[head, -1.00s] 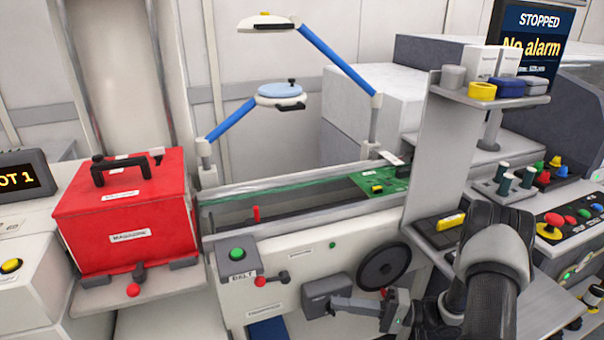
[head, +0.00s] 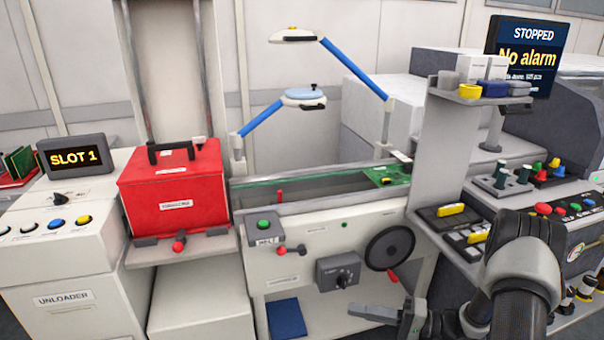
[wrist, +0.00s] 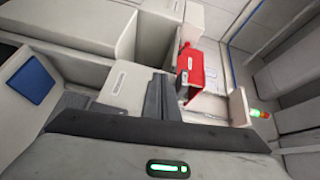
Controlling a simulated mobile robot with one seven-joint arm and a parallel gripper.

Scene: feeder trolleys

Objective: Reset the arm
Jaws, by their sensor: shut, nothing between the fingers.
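My gripper (head: 384,315) is in the lower middle of the head view, in front of the lower part of the conveyor unit (head: 308,240). Its fingers are shut with nothing between them, and it is apart from the dial box (head: 338,272) above it. In the wrist view my closed gripper fingers (wrist: 163,98) point away over the white cabinets. The red magazine box (head: 172,190) stands on its shelf at the left, and it also shows in the wrist view (wrist: 197,75).
A black handwheel (head: 390,248) with a red handle is on the conveyor front. A green board (head: 386,176) lies at the conveyor's right end. The unloader cabinet (head: 60,265) stands at left. A screen (head: 528,55) reads "STOPPED" and "No alarm". A blue item (head: 287,318) is low down.

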